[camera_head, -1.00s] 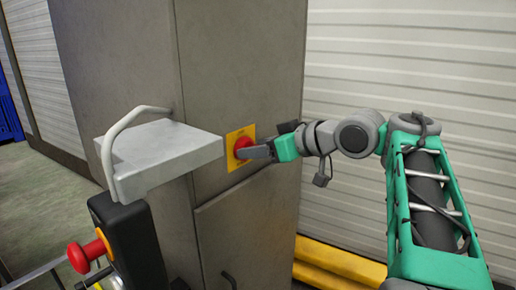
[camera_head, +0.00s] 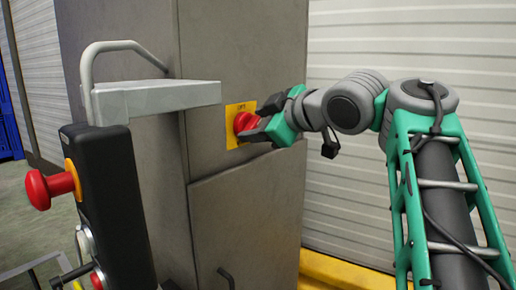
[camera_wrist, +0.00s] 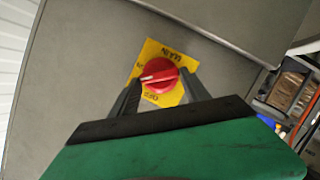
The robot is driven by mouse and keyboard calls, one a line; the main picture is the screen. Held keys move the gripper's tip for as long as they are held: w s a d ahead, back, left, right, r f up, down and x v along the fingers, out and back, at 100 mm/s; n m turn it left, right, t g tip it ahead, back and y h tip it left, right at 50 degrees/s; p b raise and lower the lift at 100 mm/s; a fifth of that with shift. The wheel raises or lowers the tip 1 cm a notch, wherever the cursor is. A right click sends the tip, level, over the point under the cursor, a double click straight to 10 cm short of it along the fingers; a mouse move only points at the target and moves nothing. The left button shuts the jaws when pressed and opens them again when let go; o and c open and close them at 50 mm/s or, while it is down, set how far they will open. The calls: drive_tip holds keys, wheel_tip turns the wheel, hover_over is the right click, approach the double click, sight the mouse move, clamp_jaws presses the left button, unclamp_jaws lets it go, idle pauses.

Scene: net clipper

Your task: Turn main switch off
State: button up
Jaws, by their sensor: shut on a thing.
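The main switch is a red rotary knob (camera_head: 243,121) on a square yellow plate (camera_head: 233,109), fixed to the side of a grey metal cabinet (camera_head: 236,60). In the wrist view the red knob (camera_wrist: 160,75) shows a pale pointer mark aimed left and slightly down in the picture, with dark lettering on the yellow plate (camera_wrist: 152,48). My gripper (camera_head: 252,120) reaches in from the right and is shut on the knob. In the wrist view my fingers (camera_wrist: 160,88) lie on either side of the knob. The far finger is partly hidden in the head view.
A black control box (camera_head: 112,200) with a red mushroom button (camera_head: 48,187) stands at the left front, below a grey shelf with a bent handle (camera_head: 150,98). A yellow barrier (camera_head: 345,270) runs along the floor by the white ribbed wall (camera_head: 350,190).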

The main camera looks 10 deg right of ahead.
drive_tip(key=n+t+b, duration=0.1)
drive_tip(key=n+b, duration=0.1)
drive_tip(key=b, duration=0.3)
drive_tip(key=f+n+t+h+b, duration=0.1)
drive_tip(key=n+b, duration=0.2)
drive_tip(key=b, duration=0.3)
drive_tip(key=n+t+b, duration=0.2)
drive_tip(key=n+b, duration=0.1)
drive_tip(key=b, duration=0.2)
drive_tip(key=shift+s+a+f, duration=0.15)
drive_tip(key=shift+a+f, duration=0.05)
drive_tip(key=shift+f, duration=0.05)
drive_tip(key=shift+r+b, duration=0.1)
drive_tip(key=shift+b, duration=0.25)
drive_tip(key=o, duration=1.4)
drive_tip(key=shift+s, duration=0.1)
